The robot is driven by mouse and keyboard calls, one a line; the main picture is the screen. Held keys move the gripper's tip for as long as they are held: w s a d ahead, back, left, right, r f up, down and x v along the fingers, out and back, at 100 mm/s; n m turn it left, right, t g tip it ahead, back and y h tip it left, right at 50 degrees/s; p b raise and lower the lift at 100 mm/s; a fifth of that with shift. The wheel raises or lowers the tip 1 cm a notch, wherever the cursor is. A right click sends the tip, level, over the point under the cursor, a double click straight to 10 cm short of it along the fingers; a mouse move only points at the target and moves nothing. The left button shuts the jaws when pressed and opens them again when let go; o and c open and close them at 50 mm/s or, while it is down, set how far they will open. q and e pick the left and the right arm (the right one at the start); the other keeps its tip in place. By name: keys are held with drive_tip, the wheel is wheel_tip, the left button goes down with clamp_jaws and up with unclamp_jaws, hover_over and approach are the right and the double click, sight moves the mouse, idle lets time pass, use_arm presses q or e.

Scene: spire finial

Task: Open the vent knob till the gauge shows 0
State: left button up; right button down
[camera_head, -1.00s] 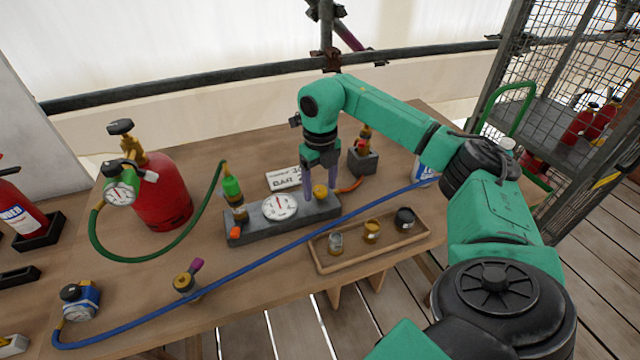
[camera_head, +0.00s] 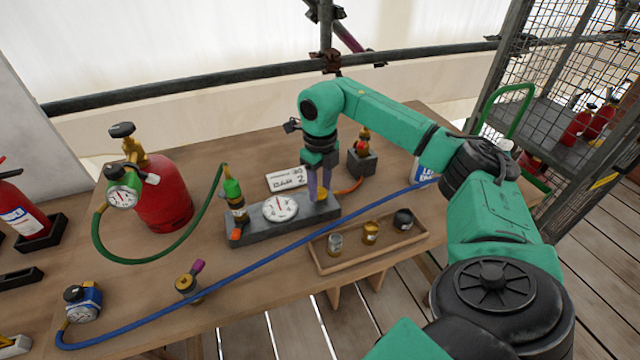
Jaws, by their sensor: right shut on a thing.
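A grey manifold block (camera_head: 262,232) lies on the wooden bench. A white dial gauge (camera_head: 280,207) sits on its middle; the needle looks near upright, but its reading is too small to tell. My right gripper (camera_head: 320,196) points down at the block's right end. Its purple fingers are shut on the brass vent knob (camera_head: 321,196), which is mostly hidden between them. My left gripper is not in view.
A white card (camera_head: 287,179) lies behind the gauge. A red cylinder (camera_head: 162,200) with a green hose stands left. A blue hose (camera_head: 255,257) crosses in front. A wooden tray (camera_head: 395,250) with 3 small parts is at the front right.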

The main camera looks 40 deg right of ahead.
drive_tip(key=n+p, duration=0.1)
drive_tip(key=n, duration=0.3)
drive_tip(key=shift+r, duration=0.1)
drive_tip(key=n+p, duration=0.1)
drive_tip(key=n, duration=0.5)
drive_tip(key=shift+w, duration=0.1)
idle(0.5)
drive_tip(key=shift+c, duration=2.2)
unclamp_jaws()
